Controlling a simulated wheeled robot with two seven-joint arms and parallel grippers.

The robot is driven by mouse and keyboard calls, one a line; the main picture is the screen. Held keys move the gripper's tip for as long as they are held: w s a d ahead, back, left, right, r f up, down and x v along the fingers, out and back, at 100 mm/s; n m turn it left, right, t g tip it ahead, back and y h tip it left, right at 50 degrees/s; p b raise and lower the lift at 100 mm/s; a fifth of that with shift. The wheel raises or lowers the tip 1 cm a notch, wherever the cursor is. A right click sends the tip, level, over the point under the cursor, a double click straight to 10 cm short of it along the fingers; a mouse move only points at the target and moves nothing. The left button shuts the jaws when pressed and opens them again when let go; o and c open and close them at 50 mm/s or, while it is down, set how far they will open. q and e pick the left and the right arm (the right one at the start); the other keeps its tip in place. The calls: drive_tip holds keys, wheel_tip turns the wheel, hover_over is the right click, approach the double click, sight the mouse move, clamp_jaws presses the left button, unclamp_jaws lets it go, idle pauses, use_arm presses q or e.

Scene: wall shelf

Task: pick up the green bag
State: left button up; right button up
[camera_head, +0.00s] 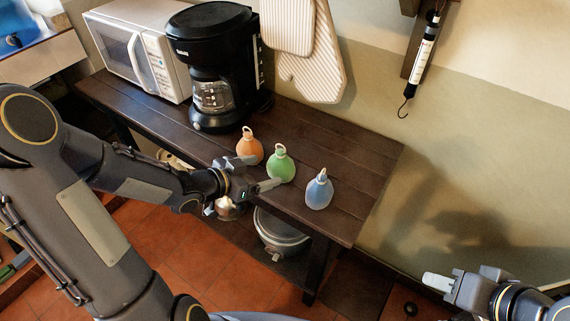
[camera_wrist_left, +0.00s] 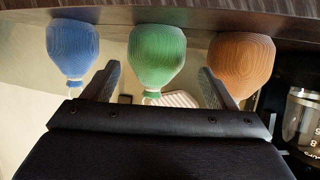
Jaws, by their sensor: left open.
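The green bag (camera_head: 281,164) stands upright on the dark wooden table, between an orange bag (camera_head: 249,147) and a blue bag (camera_head: 319,190). Each is rounded with a small loop or tip on top. My left gripper (camera_head: 268,184) is at the table's front edge, just in front of the green bag. In the left wrist view, which looks upside down, the green bag (camera_wrist_left: 157,55) lines up between the two spread, empty fingers (camera_wrist_left: 160,82). My right gripper (camera_head: 438,283) is at the lower right, far from the bags; its opening is unclear.
A black coffee maker (camera_head: 213,62) and a white microwave (camera_head: 139,50) stand on the table (camera_head: 345,150) behind and left of the bags. Oven mitts (camera_head: 305,55) hang on the wall. A metal pot (camera_head: 281,232) sits on the lower shelf. The table's right end is clear.

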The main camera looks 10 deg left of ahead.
sight(285, 160)
use_arm(q)
drive_tip(key=shift+w+d+f, duration=0.1)
drive_tip(key=shift+w+d, duration=0.2)
drive_tip(key=shift+d, duration=0.2)
drive_tip(key=x, duration=0.7)
drive_tip(key=shift+w+d+r, duration=0.2)
drive_tip(key=shift+r, duration=0.05)
drive_tip(key=c, duration=0.9)
drive_tip(key=shift+o, duration=0.2)
use_arm(e)
drive_tip(key=shift+w+d+f, duration=0.1)
drive_tip(key=shift+w+d, duration=0.1)
drive_tip(key=shift+d, duration=0.05)
use_arm(q)
drive_tip(key=shift+r, duration=0.1)
